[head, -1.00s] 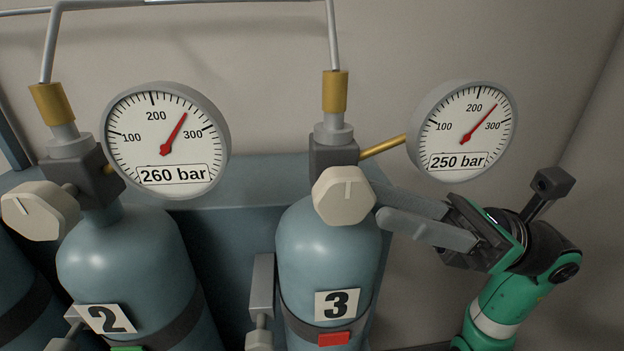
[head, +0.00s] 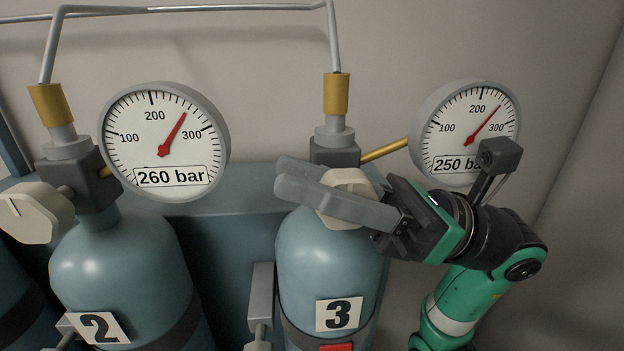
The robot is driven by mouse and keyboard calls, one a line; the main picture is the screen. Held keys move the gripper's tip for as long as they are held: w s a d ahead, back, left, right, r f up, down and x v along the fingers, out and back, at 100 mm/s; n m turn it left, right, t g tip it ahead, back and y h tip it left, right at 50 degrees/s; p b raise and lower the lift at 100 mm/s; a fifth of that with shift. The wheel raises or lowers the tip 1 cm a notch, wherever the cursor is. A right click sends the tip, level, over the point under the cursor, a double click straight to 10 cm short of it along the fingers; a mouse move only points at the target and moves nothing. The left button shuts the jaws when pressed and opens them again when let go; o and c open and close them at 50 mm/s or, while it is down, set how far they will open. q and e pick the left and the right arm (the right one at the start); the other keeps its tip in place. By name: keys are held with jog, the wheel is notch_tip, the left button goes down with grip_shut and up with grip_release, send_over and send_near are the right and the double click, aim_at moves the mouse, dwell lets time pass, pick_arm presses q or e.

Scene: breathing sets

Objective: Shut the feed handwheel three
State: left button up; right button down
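The feed handwheel three (head: 350,182) is a cream, many-sided knob on the valve of the blue cylinder marked 3 (head: 325,262). My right gripper (head: 281,174) reaches across it from the right. One grey finger passes in front of the knob and covers its middle; the other lies higher and farther back. The fingers stand apart, with their tips past the knob's left side. Contact with the knob cannot be made out. The knob's mark is hidden. My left gripper is out of view.
Gauge three (head: 445,130) reads 250 bar and is partly covered by my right arm. Gauge two (head: 165,120) reads 260 bar. The cylinder marked 2 (head: 120,260) with its cream handwheel (head: 35,213) stands left. A grey wall is behind.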

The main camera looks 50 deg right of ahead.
jog(key=shift+s+d+r+t+y, duration=0.1)
jog(key=shift+r+t+y, duration=0.05)
jog(key=shift+t+y, duration=0.35)
jog(key=c, duration=1)
grip_release()
jog(key=shift+o, duration=0.2)
jog(key=v, duration=1.1)
jog(key=shift+s+d+p, duration=0.2)
jog(key=shift+p, duration=0.25)
